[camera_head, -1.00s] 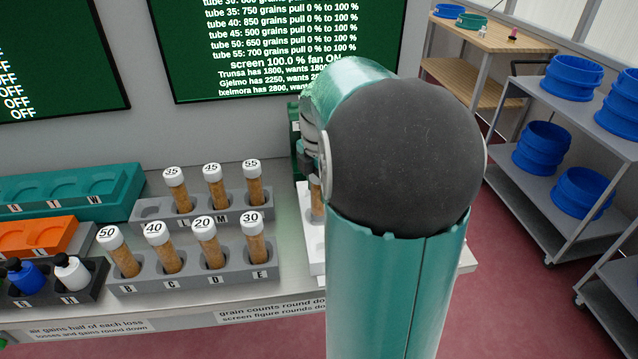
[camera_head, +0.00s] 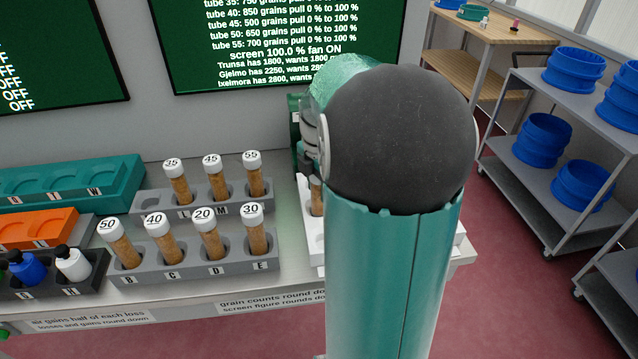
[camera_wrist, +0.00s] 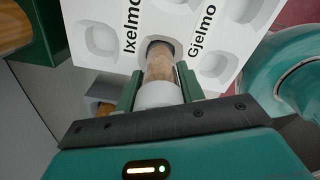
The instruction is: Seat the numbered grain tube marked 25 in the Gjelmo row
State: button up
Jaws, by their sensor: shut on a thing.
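My gripper (camera_wrist: 160,88) is shut on a grain tube (camera_wrist: 160,68) with a white cap toward the wrist camera; its number cannot be read. The tube's far end is at a dark hollow in a white rack (camera_wrist: 125,14), between the labels Ixelmo and Gjelmo; how deep it sits, I cannot tell. Empty hollows lie on both sides of it. In the head view, my arm hides most of the white rack (camera_head: 311,246), and a sliver of a tube (camera_head: 317,201) shows beside the arm.
Grey racks hold capped tubes 35, 45, 55 and 50, 40, 20, 30 (camera_head: 256,235) left of the white rack. An orange rack (camera_head: 38,226), a teal rack (camera_head: 130,178) and small bottles (camera_head: 72,262) stand further left. Shelves with blue bowls (camera_head: 572,68) are at right.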

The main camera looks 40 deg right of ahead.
jog(key=shift+f, duration=0.25)
jog(key=shift+f, duration=0.15)
jog(key=o, duration=1.1)
notch_tip(320, 180, up, 14)
jog(key=shift+f, duration=0.1)
